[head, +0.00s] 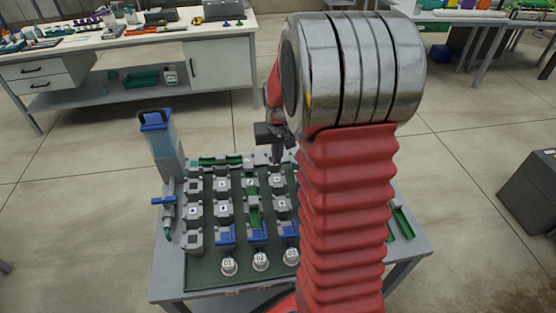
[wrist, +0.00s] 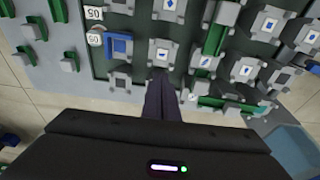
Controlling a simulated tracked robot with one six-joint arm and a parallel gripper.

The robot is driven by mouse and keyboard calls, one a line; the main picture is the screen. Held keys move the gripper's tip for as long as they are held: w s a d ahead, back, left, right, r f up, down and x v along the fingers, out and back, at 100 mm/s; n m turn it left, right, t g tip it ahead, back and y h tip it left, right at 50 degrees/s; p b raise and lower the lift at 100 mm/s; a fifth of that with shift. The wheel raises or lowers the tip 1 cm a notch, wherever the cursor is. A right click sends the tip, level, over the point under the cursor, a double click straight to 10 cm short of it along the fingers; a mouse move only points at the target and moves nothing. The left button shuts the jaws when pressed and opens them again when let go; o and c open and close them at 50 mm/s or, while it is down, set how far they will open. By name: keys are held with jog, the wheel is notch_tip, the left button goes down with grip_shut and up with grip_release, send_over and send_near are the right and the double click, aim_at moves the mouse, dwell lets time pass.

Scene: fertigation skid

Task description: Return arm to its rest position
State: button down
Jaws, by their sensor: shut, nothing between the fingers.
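My gripper (head: 277,146) hangs above the far right part of the fertigation skid (head: 165,290), partly hidden behind my arm. In the wrist view my gripper's dark fingers (wrist: 161,92) are together with nothing between them. They point toward the rows of grey blocks (wrist: 162,52) on the dark green panel. I cannot tell the exact gap between fingertips and blocks. My arm's red sleeve hides much of the skid's right side in the head view.
Blue brackets (head: 225,235) and white numbered caps (head: 229,266) line the skid's front. A tall blue-topped container (head: 156,135) stands at its left back. A white workbench (head: 120,45) is behind on the left. A dark box (head: 530,190) stands on the right. Concrete floor between is clear.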

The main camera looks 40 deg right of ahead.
jog(key=shift+r, duration=0.55)
jog(key=s+a+r+n+t, duration=0.1)
jog(key=s+a+r+n, duration=0.1)
jog(key=s+a+r, duration=0.6)
jog(key=s+a+r+n+t+y, duration=0.1)
jog(key=s+a+r+n+t, duration=0.1)
jog(key=s+a+r, duration=0.5)
jog(key=s+a+n, duration=0.1)
jog(key=s+a, duration=0.3)
jog(key=a, duration=0.4)
jog(key=shift+s+a+r+t, duration=0.3)
jog(key=shift+r, duration=0.05)
jog(key=shift+d, duration=0.1)
dwell(0.5)
